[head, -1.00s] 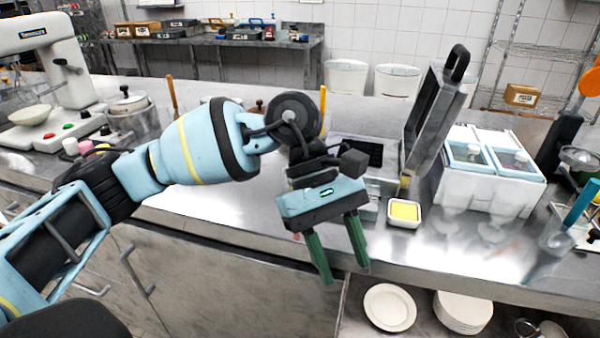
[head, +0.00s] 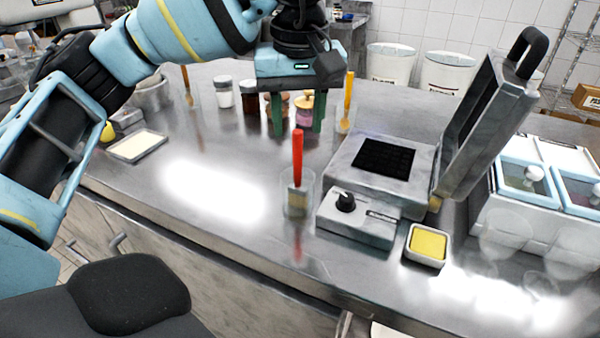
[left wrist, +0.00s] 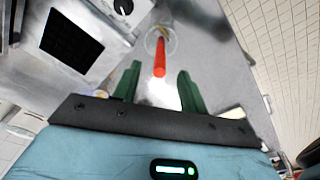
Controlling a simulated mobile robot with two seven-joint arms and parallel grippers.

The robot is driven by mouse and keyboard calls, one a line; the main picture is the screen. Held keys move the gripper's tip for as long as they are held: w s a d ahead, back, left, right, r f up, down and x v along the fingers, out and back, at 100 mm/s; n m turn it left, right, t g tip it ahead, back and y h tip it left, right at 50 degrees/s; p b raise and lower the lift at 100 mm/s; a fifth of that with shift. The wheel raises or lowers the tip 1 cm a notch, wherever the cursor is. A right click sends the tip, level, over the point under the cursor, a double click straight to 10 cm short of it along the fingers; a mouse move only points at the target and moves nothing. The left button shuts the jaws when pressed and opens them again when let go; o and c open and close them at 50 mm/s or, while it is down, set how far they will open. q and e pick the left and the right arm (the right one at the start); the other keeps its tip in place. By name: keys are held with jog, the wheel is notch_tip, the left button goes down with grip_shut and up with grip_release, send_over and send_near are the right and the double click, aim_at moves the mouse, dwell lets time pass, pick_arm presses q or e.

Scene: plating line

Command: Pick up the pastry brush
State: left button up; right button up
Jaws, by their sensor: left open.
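The pastry brush (head: 297,158) has a red handle. It stands upright, bristles down, in a clear glass (head: 308,195) left of the open grill. In the left wrist view the red handle (left wrist: 160,57) points up between the fingertips, and the glass rim shows around it. My left gripper (head: 298,130) is open with green fingers pointing down. In the head view its fingertips straddle the line of the handle, near its top end. Nothing is in its jaws. My right gripper is not in view.
The open grill (head: 335,170) with raised lid (head: 490,120) stands right of the brush, behind a white dish of yellow stuff (head: 428,243). Small jars (head: 224,92) and a glass with an orange-handled tool (head: 346,100) stand behind. The counter left of the brush is clear.

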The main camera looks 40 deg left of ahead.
aim_at(297, 153)
pick_arm(q)
jog(key=shift+w+a+f, duration=0.1)
jog(key=shift+w+f, duration=0.05)
jog(key=shift+f, duration=0.9)
jog(key=f, duration=0.4)
jog(key=shift+w+a+f, duration=0.1)
jog(key=shift+a+f, duration=0.1)
jog(key=shift+f, duration=0.15)
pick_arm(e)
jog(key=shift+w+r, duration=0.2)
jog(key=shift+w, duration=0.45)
pick_arm(q)
grip_shut()
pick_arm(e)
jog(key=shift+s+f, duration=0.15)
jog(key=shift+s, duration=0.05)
